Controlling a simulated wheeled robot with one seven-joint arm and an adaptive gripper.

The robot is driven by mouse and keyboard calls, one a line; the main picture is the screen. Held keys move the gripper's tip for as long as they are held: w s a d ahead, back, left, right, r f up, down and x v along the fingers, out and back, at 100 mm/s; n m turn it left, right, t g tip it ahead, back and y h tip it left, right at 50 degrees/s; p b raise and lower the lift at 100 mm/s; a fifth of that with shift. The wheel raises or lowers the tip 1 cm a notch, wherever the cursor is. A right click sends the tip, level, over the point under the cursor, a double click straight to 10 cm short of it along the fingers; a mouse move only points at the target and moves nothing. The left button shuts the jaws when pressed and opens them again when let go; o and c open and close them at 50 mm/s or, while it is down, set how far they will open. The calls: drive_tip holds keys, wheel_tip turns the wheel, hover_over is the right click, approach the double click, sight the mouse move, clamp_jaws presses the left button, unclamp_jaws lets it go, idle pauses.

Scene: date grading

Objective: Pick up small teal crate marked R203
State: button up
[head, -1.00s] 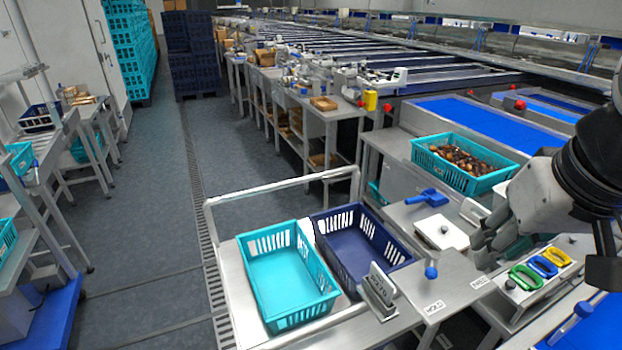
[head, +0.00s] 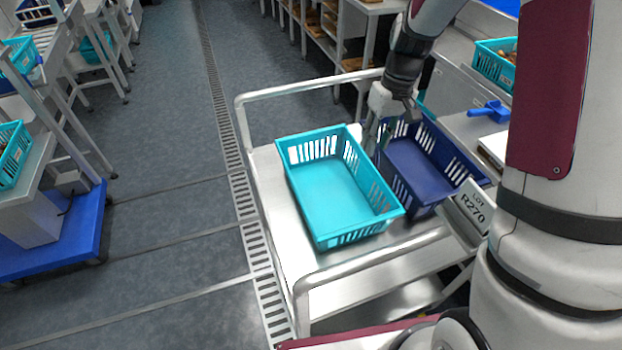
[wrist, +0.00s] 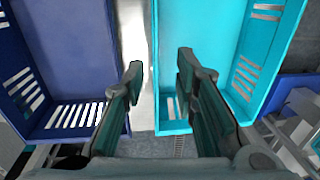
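An empty teal crate (head: 345,190) with slotted walls stands upright on the metal cart; in the wrist view it is on the right (wrist: 212,45). No R203 mark is readable on it. My gripper (head: 372,142) points down at the crate's far right side, by the gap to the navy crate. In the wrist view my gripper (wrist: 158,78) is open and empty. One finger is over the gap by the navy crate, the other over the teal crate, with the teal side wall's edge between them. I cannot tell whether they touch it.
The navy crate (head: 428,168) stands close on the right; it also shows in the wrist view (wrist: 68,45). The cart (head: 285,225) has raised rails. A LOT R270 sign (head: 470,208) stands at its right. Another teal crate (head: 492,62) holds dates.

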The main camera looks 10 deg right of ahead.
hover_over(360, 190)
drive_tip(key=f, duration=0.8)
drive_tip(key=shift+w+d, duration=0.2)
drive_tip(key=shift+d, duration=0.1)
drive_tip(key=shift+f, duration=3.15)
drive_tip(key=shift+c, duration=0.6)
clamp_jaws()
